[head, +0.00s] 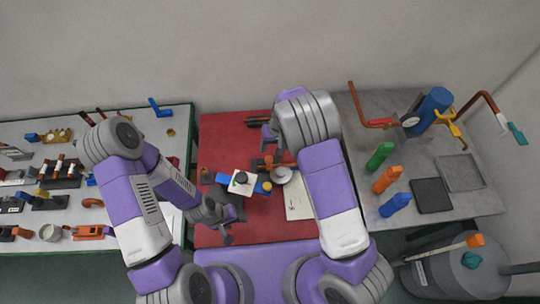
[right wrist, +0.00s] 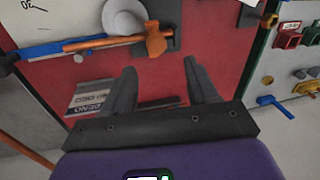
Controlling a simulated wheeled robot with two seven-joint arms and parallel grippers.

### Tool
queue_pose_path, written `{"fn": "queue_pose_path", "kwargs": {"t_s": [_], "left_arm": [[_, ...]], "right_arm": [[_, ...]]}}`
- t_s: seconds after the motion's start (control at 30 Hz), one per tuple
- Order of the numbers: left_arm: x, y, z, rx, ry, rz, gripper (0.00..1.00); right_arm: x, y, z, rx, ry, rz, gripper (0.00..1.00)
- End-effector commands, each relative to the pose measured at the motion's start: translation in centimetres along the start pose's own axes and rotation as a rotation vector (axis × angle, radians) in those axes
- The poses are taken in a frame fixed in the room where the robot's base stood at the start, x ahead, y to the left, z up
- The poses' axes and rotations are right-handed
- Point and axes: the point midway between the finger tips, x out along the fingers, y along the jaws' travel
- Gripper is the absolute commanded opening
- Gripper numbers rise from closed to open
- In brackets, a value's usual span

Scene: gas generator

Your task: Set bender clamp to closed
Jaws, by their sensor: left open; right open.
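What looks like the bender has a pale round disc (head: 283,175) on the red table, with an orange part (head: 266,163) beside it. In the right wrist view the disc (right wrist: 124,16) sits at the top, with an orange lever (right wrist: 110,42) and a long blue handle (right wrist: 42,50) extending left. I cannot tell the clamp piece or its position. My right gripper (head: 268,136) is open and empty behind the bender; its spread fingers also show in the right wrist view (right wrist: 161,88). My left gripper (head: 228,218) is open near the table's front left. My right arm hides part of the bender.
A white block with a dark knob (head: 242,182) stands left of the disc. A labelled dark item (right wrist: 90,103) lies near my right fingers. A tool-covered table (head: 150,125) is left; a grey table (head: 350,120) is right.

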Motion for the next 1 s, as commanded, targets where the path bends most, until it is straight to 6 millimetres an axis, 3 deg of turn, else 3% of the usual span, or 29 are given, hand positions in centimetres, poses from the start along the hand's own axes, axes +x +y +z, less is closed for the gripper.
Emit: {"fn": "queue_pose_path", "kwargs": {"t_s": [0.17,0.4,0.6,0.93,1.0], "left_arm": [[-0.1,0.0,0.0,0.000,0.000,0.000,0.58],[-0.3,0.1,0.0,0.000,0.000,0.000,0.58],[-0.4,0.2,0.0,0.000,0.000,0.000,0.58],[-0.4,0.2,0.0,0.000,0.000,0.000,0.58],[-0.4,0.2,0.0,0.000,0.000,0.000,0.58]], "right_arm": [[0.9,0.5,0.3,0.004,-0.029,0.020,0.58],[4.8,0.5,0.4,0.005,-0.027,0.018,0.58],[6.9,0.5,0.4,0.003,-0.024,0.017,0.58],[7.4,0.5,0.4,0.004,-0.023,0.015,0.58],[7.4,0.5,0.4,0.004,-0.023,0.016,0.49]]}}
